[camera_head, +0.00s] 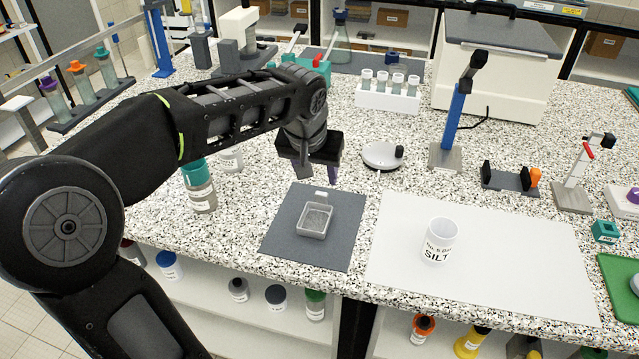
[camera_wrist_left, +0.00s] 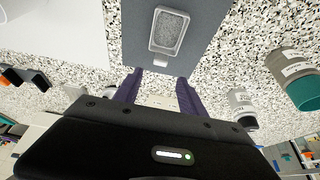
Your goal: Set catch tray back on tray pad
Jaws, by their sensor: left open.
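The catch tray (camera_head: 315,219) is a small clear rectangular tray with a grey, grainy floor and a white tab at its far side. It sits flat on the dark grey tray pad (camera_head: 341,252). The left wrist view shows the tray (camera_wrist_left: 169,32) on the pad (camera_wrist_left: 222,22), with its tab towards my gripper. My left gripper (camera_head: 318,184) is above the counter just behind the tray. Its purple fingers (camera_wrist_left: 158,88) are apart and empty in the left wrist view, clear of the tab. My right gripper is not in view.
A white mat (camera_head: 490,262) with a cup labelled SILT (camera_head: 440,240) lies to the right. Bottles (camera_head: 200,188) stand left of the pad. A round white device (camera_head: 382,155), a tube rack (camera_head: 388,98) and a blue-post stand (camera_head: 452,120) are behind.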

